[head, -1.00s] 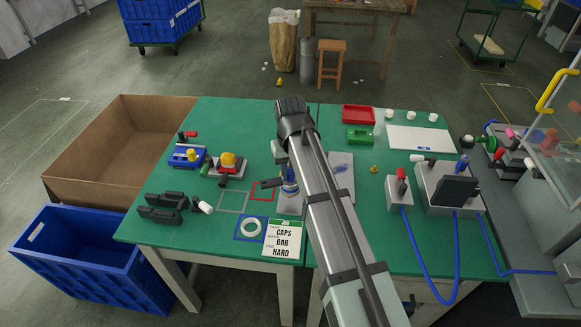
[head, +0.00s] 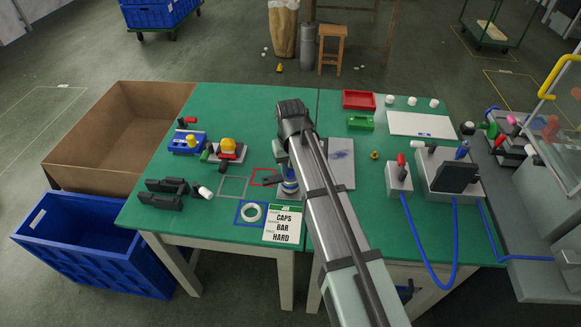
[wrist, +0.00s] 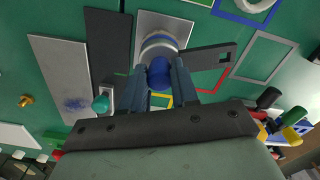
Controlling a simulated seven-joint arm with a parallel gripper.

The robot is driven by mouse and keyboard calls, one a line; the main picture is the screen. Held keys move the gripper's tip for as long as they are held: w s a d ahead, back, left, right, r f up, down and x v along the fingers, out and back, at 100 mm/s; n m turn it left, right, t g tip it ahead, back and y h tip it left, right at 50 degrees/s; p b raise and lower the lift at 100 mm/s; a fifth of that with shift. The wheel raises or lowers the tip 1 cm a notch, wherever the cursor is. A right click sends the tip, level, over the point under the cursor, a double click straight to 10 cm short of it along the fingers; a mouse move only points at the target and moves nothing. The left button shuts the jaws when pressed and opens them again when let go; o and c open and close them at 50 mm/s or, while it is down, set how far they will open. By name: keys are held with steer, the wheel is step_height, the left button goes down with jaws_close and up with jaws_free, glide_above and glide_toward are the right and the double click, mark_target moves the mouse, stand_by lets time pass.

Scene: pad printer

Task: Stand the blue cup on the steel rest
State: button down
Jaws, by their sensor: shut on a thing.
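The blue cup (head: 289,187) has a blue knob on top and a steel-coloured band at its base. In the wrist view the cup (wrist: 159,73) sits between the two fingers of my gripper (wrist: 172,88), which is shut on its knob. A pale grey plate, which looks like the steel rest (wrist: 178,22), lies directly under the cup. In the head view the cup and my arm cover most of this plate. I cannot tell whether the cup's base touches it or hangs just above it.
A dark bar with a square hole (wrist: 212,58) reaches in beside the cup. A grey plate with a blue smudge (head: 341,158) lies to the right. A white ring (head: 251,212) in a blue outline and a CAPS BAR HARD card (head: 284,222) lie in front.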

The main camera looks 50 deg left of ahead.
steer(key=shift+f, duration=0.25)
steer(key=c, duration=0.8)
jaws_free()
